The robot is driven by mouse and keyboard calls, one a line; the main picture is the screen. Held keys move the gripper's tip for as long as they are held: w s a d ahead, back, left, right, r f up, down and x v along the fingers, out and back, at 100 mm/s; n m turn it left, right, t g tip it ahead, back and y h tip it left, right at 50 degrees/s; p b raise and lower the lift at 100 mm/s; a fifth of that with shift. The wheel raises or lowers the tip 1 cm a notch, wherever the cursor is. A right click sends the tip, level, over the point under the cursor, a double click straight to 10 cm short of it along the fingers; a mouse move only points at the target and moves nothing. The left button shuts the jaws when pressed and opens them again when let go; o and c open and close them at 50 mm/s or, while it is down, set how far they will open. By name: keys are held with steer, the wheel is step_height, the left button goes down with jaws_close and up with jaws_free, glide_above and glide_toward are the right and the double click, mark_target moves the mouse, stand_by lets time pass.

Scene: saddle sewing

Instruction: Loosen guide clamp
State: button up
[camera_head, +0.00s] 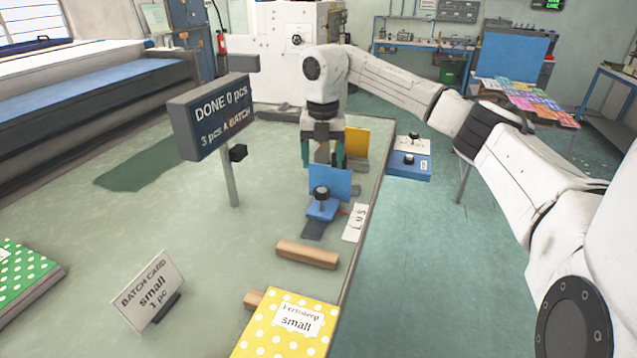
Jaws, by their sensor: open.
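The guide clamp, a small blue block (319,209) with a black knob (321,191) on top, sits near the right edge of the table. An upright blue plate (335,178) stands just behind the knob. My gripper (322,162) points down behind the blue plate, with its teal fingers spread apart. It appears empty and apart from the knob. The blue plate hides the lower ends of the fingers, so their exact height is unclear.
A post-mounted display (210,117) stands left of my gripper. A yellow plate (357,143) is behind right. A blue box with knobs (408,165) is off the right edge.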

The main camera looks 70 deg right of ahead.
mark_target(322, 190)
step_height(322, 190, down, 8)
steer(key=shift+p, duration=0.6)
steer(key=shift+c, duration=0.5)
steer(key=c, duration=1)
steer(key=shift+o, duration=0.2)
